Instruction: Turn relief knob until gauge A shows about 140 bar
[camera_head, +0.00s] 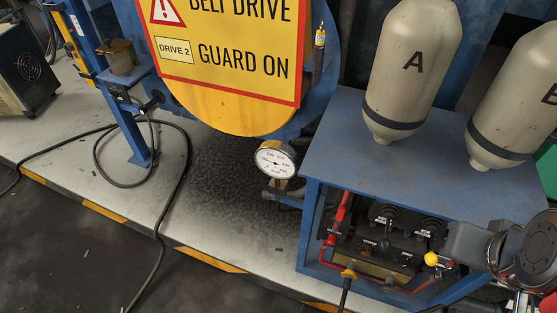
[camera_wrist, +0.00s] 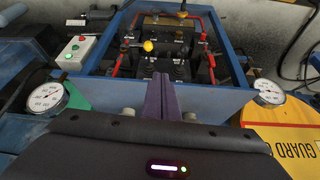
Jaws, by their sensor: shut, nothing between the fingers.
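My gripper (camera_wrist: 160,84) shows in the wrist view as two purple fingers pressed together, with nothing between them. They point at the front of a blue-framed valve cabinet (camera_wrist: 98,92). A yellow ball knob (camera_wrist: 148,46) stands inside, just beyond the fingertips in the picture; it also shows in the head view (camera_head: 432,258). I cannot tell which knob is the relief knob. A round white gauge (camera_head: 272,160) sits left of the cabinet in the head view and at the right in the wrist view (camera_wrist: 268,90). Another gauge (camera_wrist: 48,97) is at the left. Their labels and readings are too small to read.
Accumulator bottle A (camera_head: 412,70) and bottle B (camera_head: 520,95) stand on the cabinet top. Red pipes (camera_wrist: 206,44) run inside the cabinet. A belt guard sign (camera_head: 225,45) is at the upper left. A black cable (camera_head: 180,190) lies on the floor.

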